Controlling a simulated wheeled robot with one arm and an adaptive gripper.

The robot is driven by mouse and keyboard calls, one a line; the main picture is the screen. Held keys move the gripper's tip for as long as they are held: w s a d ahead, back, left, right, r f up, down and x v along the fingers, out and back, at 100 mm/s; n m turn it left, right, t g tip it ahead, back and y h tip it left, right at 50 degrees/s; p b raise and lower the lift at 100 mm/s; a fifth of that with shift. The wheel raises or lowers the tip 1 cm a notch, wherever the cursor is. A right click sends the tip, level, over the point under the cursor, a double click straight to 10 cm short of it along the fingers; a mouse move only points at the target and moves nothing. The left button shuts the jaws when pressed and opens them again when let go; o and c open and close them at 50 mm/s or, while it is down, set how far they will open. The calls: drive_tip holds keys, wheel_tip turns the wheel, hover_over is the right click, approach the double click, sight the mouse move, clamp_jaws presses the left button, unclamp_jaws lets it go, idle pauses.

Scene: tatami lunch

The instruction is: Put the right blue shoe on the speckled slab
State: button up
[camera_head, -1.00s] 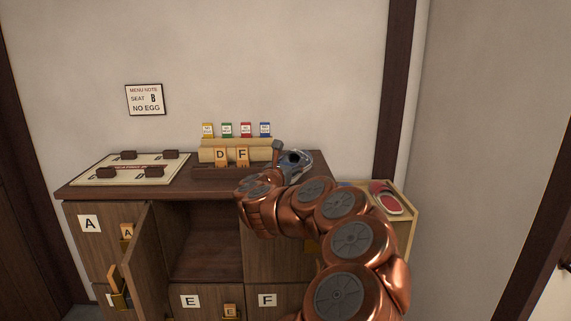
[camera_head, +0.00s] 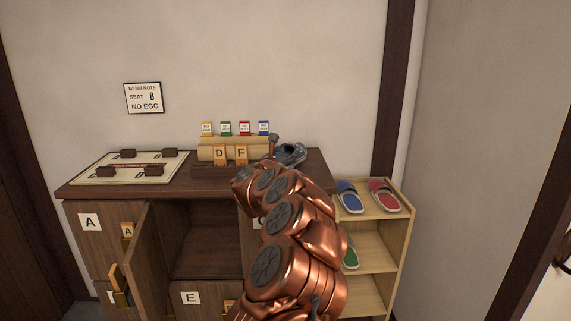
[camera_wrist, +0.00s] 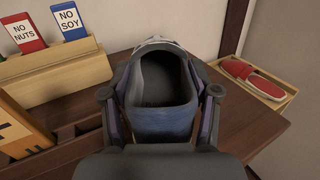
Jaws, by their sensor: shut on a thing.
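In the head view the shoe (camera_head: 291,153) shows over the right part of the cabinet top, partly hidden by my arm. I cannot tell whether it touches the top. No speckled slab can be made out in either view.
The dark cabinet top (camera_head: 317,178) carries a wooden card rack (camera_head: 215,153), tiles D and F, and a cream board (camera_head: 111,178) at left. A cabinet door (camera_head: 147,265) stands open. A shoe rack (camera_head: 371,215) at right holds blue slippers (camera_head: 349,199), red and green ones.

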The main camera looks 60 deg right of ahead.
drive_tip(key=shift+w+d+f+p, duration=0.1)
drive_tip(key=shift+f+p, duration=0.2)
drive_tip(key=shift+f, duration=1.45)
drive_tip(key=o, duration=1.5)
drive_tip(key=shift+b+v, duration=1.05)
drive_tip(key=shift+v, duration=5)
